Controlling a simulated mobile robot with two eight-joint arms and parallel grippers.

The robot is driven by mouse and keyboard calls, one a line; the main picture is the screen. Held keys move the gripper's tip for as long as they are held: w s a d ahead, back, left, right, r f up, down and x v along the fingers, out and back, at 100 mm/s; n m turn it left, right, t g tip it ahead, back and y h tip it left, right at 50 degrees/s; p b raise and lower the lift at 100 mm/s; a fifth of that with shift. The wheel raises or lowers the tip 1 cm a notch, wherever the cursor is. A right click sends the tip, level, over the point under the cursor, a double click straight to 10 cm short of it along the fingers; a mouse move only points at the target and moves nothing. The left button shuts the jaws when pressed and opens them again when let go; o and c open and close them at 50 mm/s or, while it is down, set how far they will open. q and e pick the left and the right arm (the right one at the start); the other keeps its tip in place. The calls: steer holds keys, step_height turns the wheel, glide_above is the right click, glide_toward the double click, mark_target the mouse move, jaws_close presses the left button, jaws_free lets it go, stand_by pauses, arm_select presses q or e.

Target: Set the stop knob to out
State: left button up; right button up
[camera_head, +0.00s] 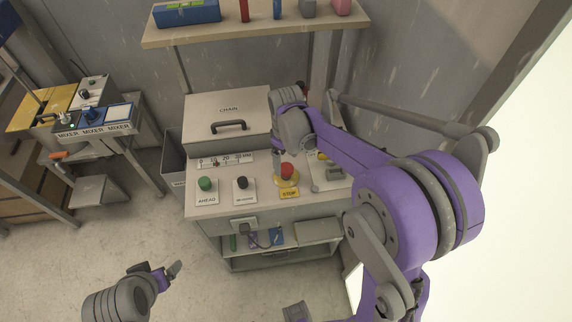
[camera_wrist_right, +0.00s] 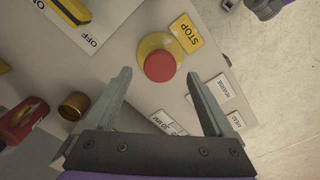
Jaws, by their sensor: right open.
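The stop knob (camera_head: 287,170) is a red mushroom-shaped button on a yellow round base, on the grey console's sloped top, just behind a yellow STOP label (camera_head: 289,194). It also shows in the right wrist view (camera_wrist_right: 160,66); whether it is in or out I cannot tell. My right gripper (camera_wrist_right: 159,78) is open and empty, its two fingers pointing toward the knob from either side, with no visible contact. In the head view my right wrist hangs over the console just behind the knob. My left gripper (camera_head: 171,271) is low at front left, away from the console.
A green AHEAD button (camera_head: 205,184) and a dark reverse button (camera_head: 241,183) sit left of the knob, with a slider scale (camera_head: 225,162) behind. A yellow ON/OFF switch (camera_wrist_right: 75,12) is close by. The CHAIN box (camera_head: 228,108) stands behind. Floor at front left is clear.

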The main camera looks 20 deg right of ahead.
mark_target(286, 172)
steer(key=shift+f, duration=1.5)
steer(key=shift+c, duration=0.3)
jaws_close()
